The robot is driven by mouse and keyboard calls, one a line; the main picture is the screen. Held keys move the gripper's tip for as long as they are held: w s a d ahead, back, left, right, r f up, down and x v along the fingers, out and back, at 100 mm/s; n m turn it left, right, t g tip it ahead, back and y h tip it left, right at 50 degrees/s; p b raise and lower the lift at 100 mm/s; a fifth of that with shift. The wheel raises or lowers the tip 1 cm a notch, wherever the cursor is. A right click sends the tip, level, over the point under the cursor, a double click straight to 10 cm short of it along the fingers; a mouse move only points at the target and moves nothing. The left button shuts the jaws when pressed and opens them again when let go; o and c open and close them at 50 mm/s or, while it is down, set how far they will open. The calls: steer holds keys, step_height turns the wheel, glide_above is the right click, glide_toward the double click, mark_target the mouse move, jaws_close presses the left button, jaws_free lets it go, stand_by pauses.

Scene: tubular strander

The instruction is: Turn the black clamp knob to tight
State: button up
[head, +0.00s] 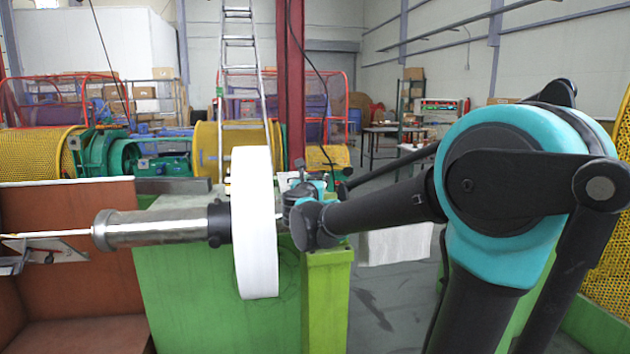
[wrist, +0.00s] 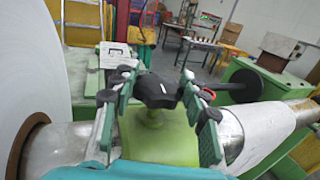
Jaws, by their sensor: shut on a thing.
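The black clamp knob (wrist: 156,91) shows in the wrist view, with a small white mark on its near side. It sits on a short yellow-green stem above a rounded yellow-green block (wrist: 155,138). My gripper (wrist: 157,79) has its teal and grey fingers on the left and right of the knob and is shut on it. In the head view, my gripper (head: 301,193) is just right of a large white disc, above a green post (head: 327,290). The knob cannot be made out there, behind my wrist and gripper.
The white disc (head: 254,222) stands close left of my gripper, with a metal shaft (head: 155,228) running left from it. In the wrist view, a pale cylinder (wrist: 270,132) lies right of the fingers. A red column (head: 291,80) and a ladder (head: 240,70) stand behind.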

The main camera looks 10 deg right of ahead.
steer(key=o, duration=1.2)
steer(key=shift+s, duration=0.1)
steer(key=v, duration=1.1)
steer(key=shift+s, duration=0.35)
steer(key=shift+a, duration=0.15)
